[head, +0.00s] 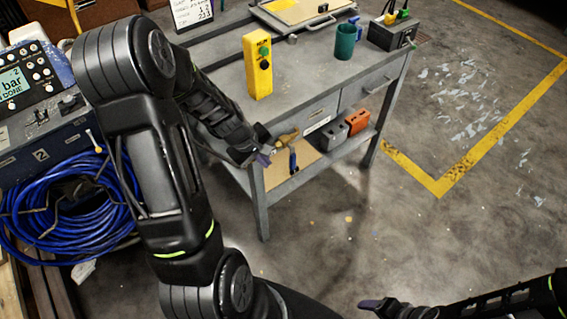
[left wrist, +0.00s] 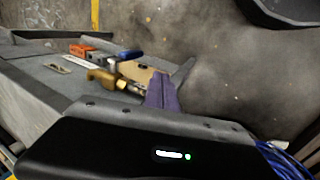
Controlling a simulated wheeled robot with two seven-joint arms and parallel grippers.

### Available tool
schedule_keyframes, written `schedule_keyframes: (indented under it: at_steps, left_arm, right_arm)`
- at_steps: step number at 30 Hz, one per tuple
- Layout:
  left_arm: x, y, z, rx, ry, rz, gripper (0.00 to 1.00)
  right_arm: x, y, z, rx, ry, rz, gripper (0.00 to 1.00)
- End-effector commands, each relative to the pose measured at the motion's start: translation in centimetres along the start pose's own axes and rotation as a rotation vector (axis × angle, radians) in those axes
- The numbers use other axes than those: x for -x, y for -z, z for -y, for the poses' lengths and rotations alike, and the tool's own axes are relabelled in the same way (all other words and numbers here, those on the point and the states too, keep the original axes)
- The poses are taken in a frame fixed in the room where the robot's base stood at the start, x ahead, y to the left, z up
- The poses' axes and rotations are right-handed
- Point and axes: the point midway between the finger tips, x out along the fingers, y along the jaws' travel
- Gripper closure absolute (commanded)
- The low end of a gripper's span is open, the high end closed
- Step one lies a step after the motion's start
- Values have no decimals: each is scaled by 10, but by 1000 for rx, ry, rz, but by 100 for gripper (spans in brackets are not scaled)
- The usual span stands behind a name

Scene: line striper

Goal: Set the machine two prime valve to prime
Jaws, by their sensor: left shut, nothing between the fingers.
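Machine two (head: 45,130), a dark blue unit marked 2, stands at the left edge of the head view. Its panel has a lit display (head: 12,84), several knobs and a small black lever (head: 40,118). A thin pale-tipped lever (head: 93,141) sticks out at its right side. I cannot tell which part is the prime valve, or its setting. My left gripper (head: 263,158) is shut and empty by the workbench front, well right of the machine; its purple fingers also show in the left wrist view (left wrist: 161,95). My right gripper (head: 371,304) is at the bottom, partly in view.
Coiled blue hose (head: 60,205) hangs on the machine's front. The grey workbench (head: 300,88) carries a yellow button box (head: 258,68) and a green mug (head: 345,42). A brass-coloured tool (head: 287,138) is close to my left gripper. The floor at right is clear.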

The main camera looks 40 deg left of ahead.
Motion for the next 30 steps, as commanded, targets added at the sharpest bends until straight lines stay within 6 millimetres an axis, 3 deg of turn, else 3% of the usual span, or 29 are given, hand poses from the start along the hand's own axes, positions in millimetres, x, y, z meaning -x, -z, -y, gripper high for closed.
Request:
schedule_keyframes:
  at_steps: [12,18,30]
  left_arm:
    - [-80,-1,-2,-1,0,2,100]
    - [-87,0,-31,-4,0,0,100]
    - [-91,0,-37,0,0,-1,100]
  right_arm:
    - [-10,0,-4,0,0,-1,30]
    - [3,0,1,0,0,0,30]
    - [3,0,1,0,0,0,30]
